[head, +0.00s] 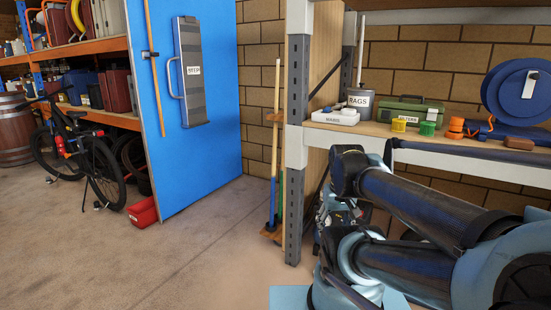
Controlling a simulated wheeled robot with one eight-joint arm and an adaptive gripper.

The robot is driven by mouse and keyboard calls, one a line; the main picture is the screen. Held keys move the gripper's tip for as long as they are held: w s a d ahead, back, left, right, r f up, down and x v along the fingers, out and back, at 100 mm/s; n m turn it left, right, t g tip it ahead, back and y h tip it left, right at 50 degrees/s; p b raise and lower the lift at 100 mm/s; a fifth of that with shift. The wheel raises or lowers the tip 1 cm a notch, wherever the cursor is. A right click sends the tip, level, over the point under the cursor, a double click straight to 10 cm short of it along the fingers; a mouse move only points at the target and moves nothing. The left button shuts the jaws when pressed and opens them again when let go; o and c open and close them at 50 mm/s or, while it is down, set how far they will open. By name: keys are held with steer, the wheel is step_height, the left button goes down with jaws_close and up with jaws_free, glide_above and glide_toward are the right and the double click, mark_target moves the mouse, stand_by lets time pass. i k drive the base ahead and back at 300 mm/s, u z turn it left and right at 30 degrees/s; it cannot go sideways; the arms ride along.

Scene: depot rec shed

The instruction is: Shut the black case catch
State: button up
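I do not clearly make out a black case or its catch. A dark grey, flat, case-like thing (191,85) hangs upright on the blue panel, with a handle on its left side and a small white label; no catch can be told on it. A small black box (96,97) stands on the left orange shelf, too small to show a catch. My arm's links fill the lower right, and my gripper does not show.
A shelf (375,129) at right holds a grey rags bin (359,103), a white power strip (336,117), a green filters box (410,112) and a blue reel (516,90). The middle floor is clear.

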mark_target(387, 115)
steer(key=z, duration=0.9)
steer(key=k, duration=0.65)
steer(key=z, duration=0.5)
steer(key=i, duration=1.1)
steer(key=z, duration=0.1)
